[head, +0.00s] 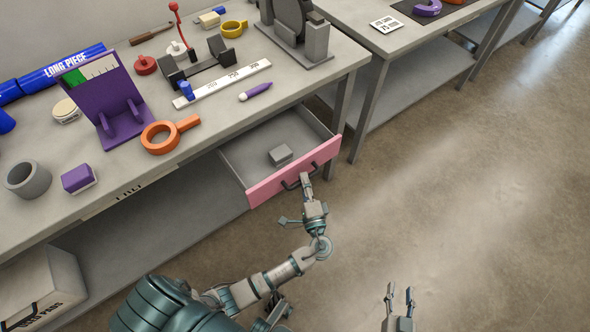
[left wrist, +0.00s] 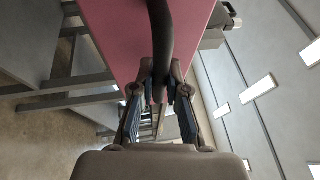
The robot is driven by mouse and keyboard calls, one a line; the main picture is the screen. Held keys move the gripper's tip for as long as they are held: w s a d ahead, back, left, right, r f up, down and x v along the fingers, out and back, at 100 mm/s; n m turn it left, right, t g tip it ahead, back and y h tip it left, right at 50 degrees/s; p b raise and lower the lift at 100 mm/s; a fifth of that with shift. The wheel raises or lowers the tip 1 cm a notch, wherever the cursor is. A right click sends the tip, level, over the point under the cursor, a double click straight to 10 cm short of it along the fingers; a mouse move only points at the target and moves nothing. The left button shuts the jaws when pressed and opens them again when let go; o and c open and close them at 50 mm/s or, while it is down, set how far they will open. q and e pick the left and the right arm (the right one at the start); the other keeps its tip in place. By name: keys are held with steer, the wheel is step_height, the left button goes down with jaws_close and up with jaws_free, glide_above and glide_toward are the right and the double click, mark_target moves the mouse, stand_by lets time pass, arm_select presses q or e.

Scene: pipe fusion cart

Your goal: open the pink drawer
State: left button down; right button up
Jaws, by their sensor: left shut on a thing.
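The pink drawer (head: 294,172) is pulled out from under the workbench, and its grey inside shows with a small grey block (head: 280,155) in it. A dark bar handle (head: 298,180) is on its pink front. My left gripper (head: 305,181) is at the handle. In the left wrist view the left gripper (left wrist: 160,92) is shut on the dark handle (left wrist: 161,40), with the pink front (left wrist: 115,35) behind it. My right gripper (head: 399,290) is open and empty above the floor at the lower right, apart from the drawer.
The workbench top (head: 215,125) holds an orange ring tool (head: 160,137), a purple stand (head: 108,105), a white ruler strip (head: 225,83) and several other items. A second table (head: 370,45) stands to the right. The floor (head: 450,170) in front of the drawer is clear.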

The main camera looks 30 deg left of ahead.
arm_select(q)
steer(key=d, duration=0.1)
steer(key=s+d, duration=0.1)
steer(key=d, duration=0.1)
steer(key=shift+s+d+f, duration=0.25)
steer(key=shift+s, duration=0.15)
steer(key=c, duration=1.2)
jaws_free()
steer(key=shift+a, duration=0.1)
steer(key=shift+r, duration=0.1)
arm_select(e)
steer(key=shift+d+r+t, duration=0.2)
steer(key=shift+r+t, duration=0.1)
arm_select(q)
steer(key=v, duration=1.2)
steer(key=shift+d, duration=0.35)
arm_select(e)
steer(key=shift+d, duration=0.25)
arm_select(q)
steer(key=shift+a, duration=0.1)
